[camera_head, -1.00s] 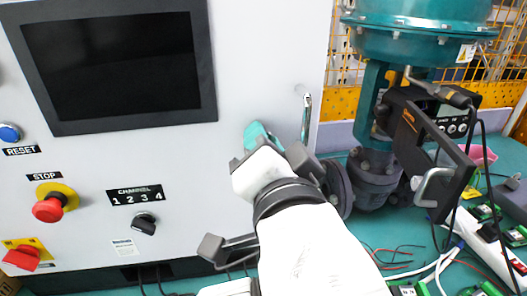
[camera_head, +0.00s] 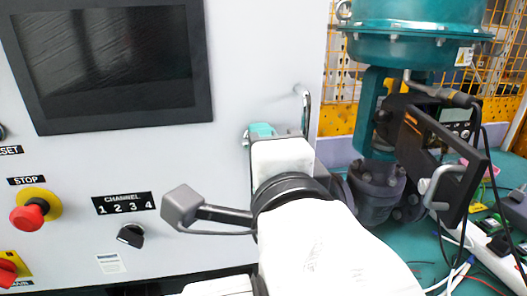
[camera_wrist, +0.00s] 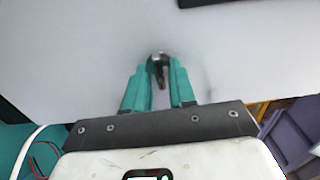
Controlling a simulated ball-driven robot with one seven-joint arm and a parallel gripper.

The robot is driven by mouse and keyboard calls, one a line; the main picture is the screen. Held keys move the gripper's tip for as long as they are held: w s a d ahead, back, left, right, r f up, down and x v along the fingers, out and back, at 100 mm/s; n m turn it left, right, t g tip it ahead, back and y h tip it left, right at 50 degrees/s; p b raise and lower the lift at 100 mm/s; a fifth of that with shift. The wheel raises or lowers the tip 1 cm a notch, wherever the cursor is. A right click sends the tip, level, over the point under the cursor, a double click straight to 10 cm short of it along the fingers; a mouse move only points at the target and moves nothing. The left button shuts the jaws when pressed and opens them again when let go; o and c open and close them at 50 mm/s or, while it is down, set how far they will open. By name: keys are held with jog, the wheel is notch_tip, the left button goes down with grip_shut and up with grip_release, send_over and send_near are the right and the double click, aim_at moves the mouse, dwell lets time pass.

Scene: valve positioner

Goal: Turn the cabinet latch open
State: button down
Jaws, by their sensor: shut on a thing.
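The latch (camera_wrist: 158,68) is a small dark metal piece on the pale cabinet face, seen in the wrist view between the teal fingertips. In the head view a shiny metal bar (camera_head: 305,105), which looks like the same latch, stands near the cabinet's right edge; its lower end is hidden behind my wrist. My gripper (camera_wrist: 159,88) has its two teal fingers on either side of the latch and is shut on it. In the head view only a teal part of my gripper (camera_head: 262,130) shows, above my white wrist.
The cabinet front (camera_head: 235,60) carries a dark screen (camera_head: 115,65), a red stop button (camera_head: 30,215) and a channel knob (camera_head: 131,235). To the right stand a teal valve actuator (camera_head: 420,45) and a black positioner (camera_head: 435,155) with cables.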

dwell(0.3)
jog(key=c, duration=1.2)
grip_release()
jog(key=v, duration=0.7)
jog(key=shift+s+d, duration=0.1)
jog(key=shift+s, duration=0.15)
